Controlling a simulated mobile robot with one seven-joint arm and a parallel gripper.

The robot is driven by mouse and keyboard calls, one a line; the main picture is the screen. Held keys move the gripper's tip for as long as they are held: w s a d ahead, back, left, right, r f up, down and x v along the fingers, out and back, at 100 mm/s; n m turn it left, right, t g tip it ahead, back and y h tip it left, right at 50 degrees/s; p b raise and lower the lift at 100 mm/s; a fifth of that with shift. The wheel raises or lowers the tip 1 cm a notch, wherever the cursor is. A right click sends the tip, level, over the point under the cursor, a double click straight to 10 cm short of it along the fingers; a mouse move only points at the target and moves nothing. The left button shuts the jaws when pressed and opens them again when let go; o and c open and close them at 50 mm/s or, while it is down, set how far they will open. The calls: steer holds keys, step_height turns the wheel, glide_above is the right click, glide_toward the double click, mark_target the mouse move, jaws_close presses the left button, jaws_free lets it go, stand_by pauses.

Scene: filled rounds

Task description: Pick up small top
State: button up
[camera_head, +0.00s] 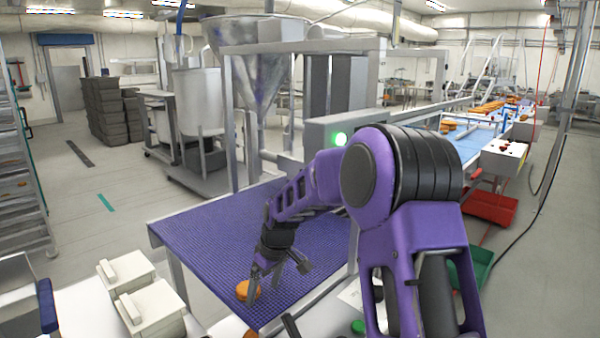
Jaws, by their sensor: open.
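A small orange-brown round piece (242,289), which looks like the small top, lies near the front left edge of the purple mesh belt (190,238). My gripper (278,283) points down over the belt with its fingers spread apart and nothing seen between them. Its left finger overlaps the right side of the piece in this view. I cannot tell whether it touches the piece. The other finger is further right, over bare belt.
Two white lidded containers (157,308) stand left of the belt's front edge. More orange pieces (487,107) lie on a far blue conveyor. The belt's left part is bare.

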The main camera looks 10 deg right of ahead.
steer(key=shift+t+y, duration=0.3)
steer(key=shift+t, duration=0.4)
steer(key=r, duration=0.2)
steer(key=a+r, duration=0.1)
steer(key=r, duration=0.2)
steer(key=shift+a, duration=0.2)
steer(key=shift+s+a+f, duration=0.1)
steer(key=shift+a+f, duration=0.15)
steer(key=x, duration=0.5)
steer(key=c, duration=0.8)
